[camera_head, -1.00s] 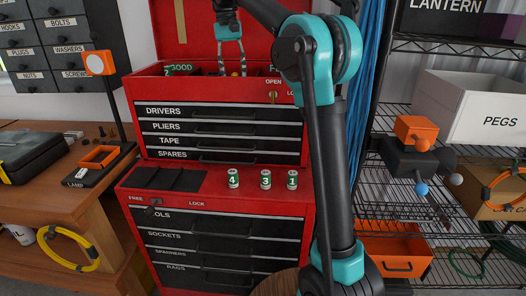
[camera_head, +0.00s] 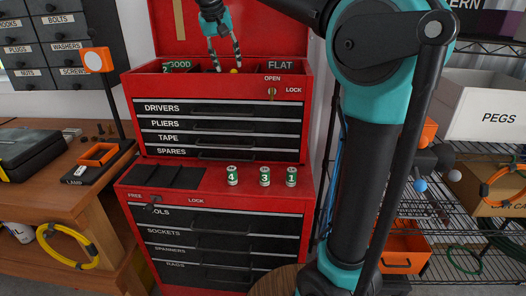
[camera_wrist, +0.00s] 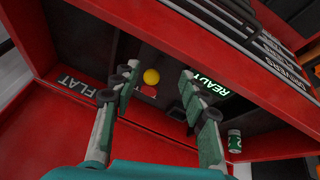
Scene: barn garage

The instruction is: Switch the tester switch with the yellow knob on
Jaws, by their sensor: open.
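The yellow knob (camera_wrist: 151,77) sits inside the top compartment of the red tool chest, with a small red part beside it. It also shows just above the compartment's front rim in the head view (camera_head: 234,70). My gripper (camera_wrist: 160,69) is open, and its two fingers reach into the compartment. In the wrist view the knob appears between the fingers, with space on both sides; I cannot tell the depth gap. A lit green READY sign (camera_wrist: 209,82) and a FLAT label (camera_wrist: 78,87) show there. The switch's lower part is hidden in the head view.
The red chest (camera_head: 215,80) has its lid raised behind my gripper. A green cell (camera_wrist: 235,141) stands in the compartment's corner. Cells marked 4 (camera_head: 232,176), 3 (camera_head: 265,176) and 1 (camera_head: 291,177) stand on the ledge below. Wire shelving (camera_head: 450,235) is at right.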

